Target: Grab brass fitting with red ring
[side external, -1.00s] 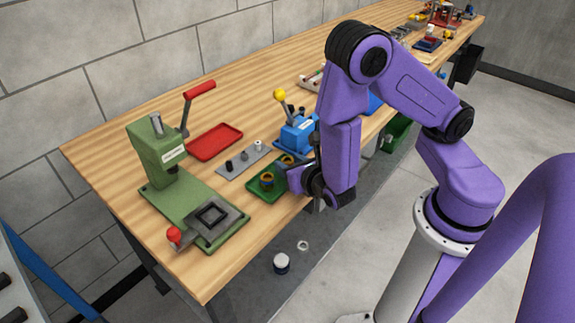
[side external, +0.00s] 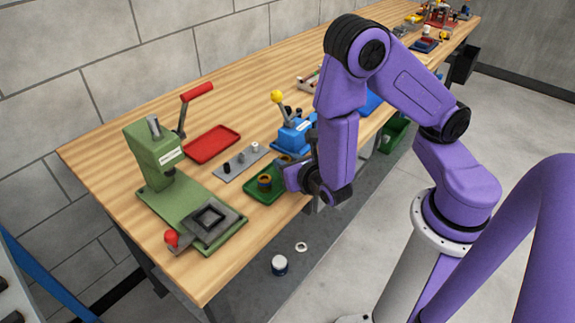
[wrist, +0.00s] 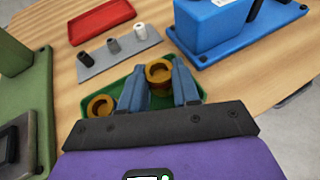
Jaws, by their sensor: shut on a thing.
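My gripper (wrist: 158,65) has its blue fingers shut on a brass fitting (wrist: 159,75), which stands between the fingertips over the green tray (wrist: 125,83). Its top opening faces up. A second brass fitting (wrist: 100,105) stands apart, left of the fingers, in the same tray. In the side external view, my gripper (side external: 294,177) reaches over the green tray (side external: 255,196) from the right and hides part of it. The left fitting (side external: 264,182) shows there with a dark band.
A grey plate (side external: 232,171) with several small cylinders lies behind the tray, with a red tray (side external: 212,144) beyond. A blue toggle device (side external: 296,137) stands close behind my gripper. A green press (side external: 160,165) stands left. A white-topped jar (side external: 280,265) is below the table.

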